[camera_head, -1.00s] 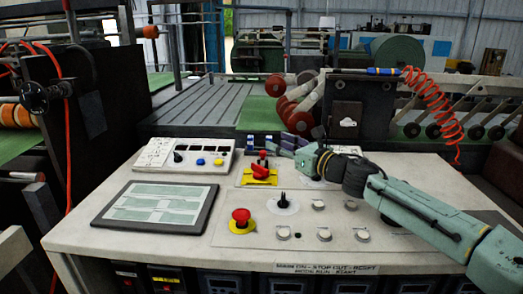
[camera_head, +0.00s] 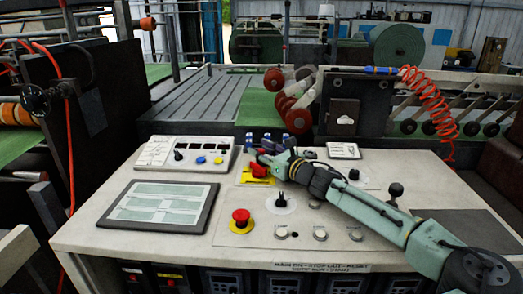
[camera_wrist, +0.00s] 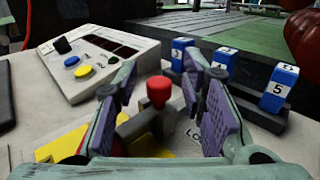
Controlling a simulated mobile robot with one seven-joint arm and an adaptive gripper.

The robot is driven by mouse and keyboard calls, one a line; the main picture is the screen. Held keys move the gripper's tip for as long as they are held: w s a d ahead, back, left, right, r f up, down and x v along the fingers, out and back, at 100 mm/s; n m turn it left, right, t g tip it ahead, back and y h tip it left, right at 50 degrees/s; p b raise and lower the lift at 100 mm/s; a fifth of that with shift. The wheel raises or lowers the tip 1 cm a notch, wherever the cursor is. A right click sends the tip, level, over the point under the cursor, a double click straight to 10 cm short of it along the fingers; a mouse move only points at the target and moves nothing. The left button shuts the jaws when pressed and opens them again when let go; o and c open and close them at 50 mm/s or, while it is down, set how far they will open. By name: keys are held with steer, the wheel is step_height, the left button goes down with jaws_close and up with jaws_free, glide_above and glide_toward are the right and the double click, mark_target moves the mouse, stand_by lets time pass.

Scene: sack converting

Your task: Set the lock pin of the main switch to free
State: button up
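The main switch shows in the head view as a red handle (camera_head: 258,170) on a yellow plate (camera_head: 262,181), partly covered by my gripper (camera_head: 266,158). In the wrist view the yellow plate (camera_wrist: 62,146) lies at the lower left, mostly behind my fingers. A red-knobbed pin (camera_wrist: 159,92), seemingly the lock pin, stands upright on a grey bracket (camera_wrist: 138,124). A partly hidden label starting "LO" (camera_wrist: 194,133) is beside it.
Blue numbered blocks (camera_wrist: 283,80) stand in dark holders behind and right of the pin. A control box (camera_wrist: 90,62) with knob and buttons is at the back left. A red emergency button (camera_head: 241,217), a black selector (camera_head: 282,201) and a tablet (camera_head: 158,207) lie nearer on the desk.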

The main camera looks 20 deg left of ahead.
steer(key=shift+c, duration=0.4)
jaws_close()
